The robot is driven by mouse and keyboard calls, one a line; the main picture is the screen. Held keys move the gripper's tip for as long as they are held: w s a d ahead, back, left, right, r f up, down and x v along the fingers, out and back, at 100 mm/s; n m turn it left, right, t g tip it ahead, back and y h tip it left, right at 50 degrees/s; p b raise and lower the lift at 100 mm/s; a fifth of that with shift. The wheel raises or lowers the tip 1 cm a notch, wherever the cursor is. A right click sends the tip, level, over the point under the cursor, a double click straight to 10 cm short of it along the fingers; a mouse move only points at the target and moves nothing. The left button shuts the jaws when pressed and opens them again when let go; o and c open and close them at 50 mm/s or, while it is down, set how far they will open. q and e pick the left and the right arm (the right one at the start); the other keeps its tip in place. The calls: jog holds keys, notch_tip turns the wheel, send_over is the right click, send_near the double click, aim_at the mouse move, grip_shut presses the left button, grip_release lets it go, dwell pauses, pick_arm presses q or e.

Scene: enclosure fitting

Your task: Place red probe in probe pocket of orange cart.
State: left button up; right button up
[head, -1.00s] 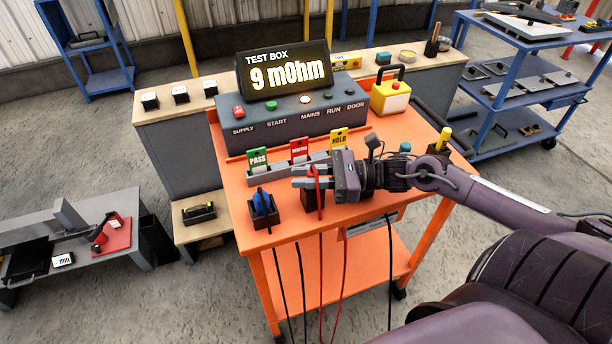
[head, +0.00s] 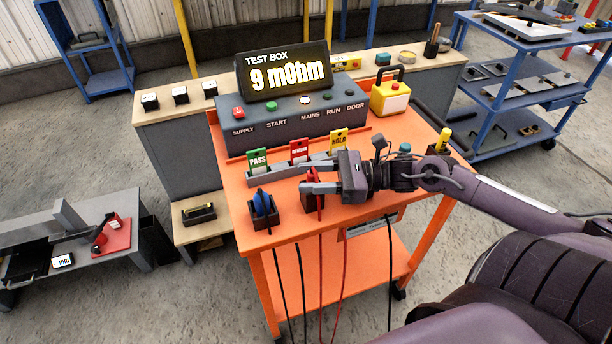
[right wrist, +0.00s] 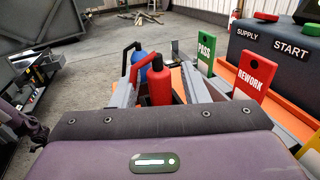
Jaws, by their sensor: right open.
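The red probe (head: 319,203) stands upright at a dark probe pocket (head: 308,201) on the front of the orange cart (head: 355,218). Its lower end seems to be in the pocket, but my gripper partly hides it. My right gripper (head: 304,178) is open, with its fingers around the probe. In the right wrist view the red probe (right wrist: 160,86) stands between the two grey fingers, with a gap on the right side. A blue probe (head: 263,203) stands in its own dark pocket to the left. My left gripper is not in view.
PASS (head: 257,159), REWORK (head: 299,150) and HOLD (head: 338,140) tags stand in a grey rack behind the gripper. The test box (head: 290,72) reads 9 mOhm. A yellow box (head: 390,98) stands at the back right. Cables hang over the cart's front edge.

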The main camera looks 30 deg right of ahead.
jog(key=shift+v, duration=3.05)
